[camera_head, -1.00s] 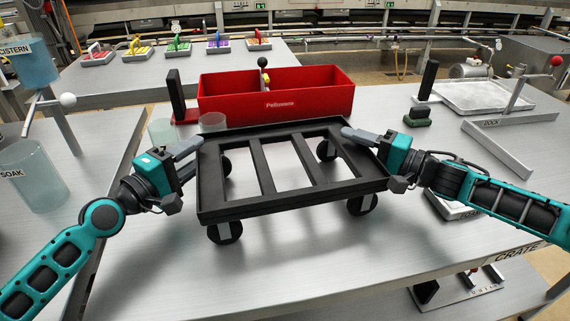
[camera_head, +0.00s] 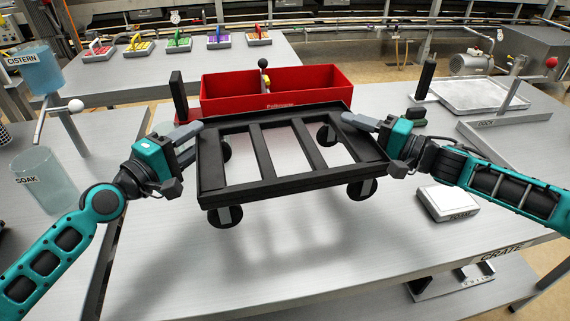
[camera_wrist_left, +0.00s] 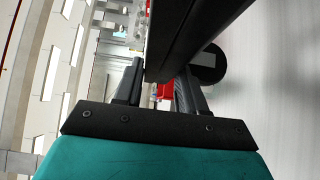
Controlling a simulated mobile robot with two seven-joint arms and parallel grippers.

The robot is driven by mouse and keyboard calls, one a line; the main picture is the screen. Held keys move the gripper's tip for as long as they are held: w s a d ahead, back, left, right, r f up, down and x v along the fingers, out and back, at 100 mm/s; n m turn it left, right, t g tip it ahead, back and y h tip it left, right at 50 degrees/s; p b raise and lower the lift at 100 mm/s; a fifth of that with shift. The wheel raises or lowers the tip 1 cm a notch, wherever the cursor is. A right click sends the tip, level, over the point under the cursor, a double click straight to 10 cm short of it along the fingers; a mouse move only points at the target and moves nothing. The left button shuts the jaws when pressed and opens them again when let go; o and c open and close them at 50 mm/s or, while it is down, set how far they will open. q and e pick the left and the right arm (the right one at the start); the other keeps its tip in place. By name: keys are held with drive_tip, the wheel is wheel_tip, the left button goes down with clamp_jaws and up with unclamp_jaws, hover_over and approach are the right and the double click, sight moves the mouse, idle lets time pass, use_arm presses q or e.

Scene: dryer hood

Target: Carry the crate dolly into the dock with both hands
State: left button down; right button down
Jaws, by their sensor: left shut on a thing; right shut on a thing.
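The crate dolly, a black slatted frame on black wheels (camera_head: 282,183), is held between my two grippers above the grey table, with its shadow below it. My left gripper (camera_head: 192,132) is shut on its left rim, and the rim also shows between the fingers in the left wrist view (camera_wrist_left: 180,40). My right gripper (camera_head: 357,123) is shut on its right rim. The dock is the low grey L-shaped rail labelled DOCK (camera_head: 487,124) at the right, apart from the dolly.
A red toolbox (camera_head: 225,92) stands close behind the dolly. A pale tray (camera_head: 480,95) lies at the back right. Cistern (camera_head: 35,72) and soak (camera_head: 45,180) vessels stand left.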

sight(379, 169)
drive_tip(key=shift+r, duration=0.1)
idle(0.6)
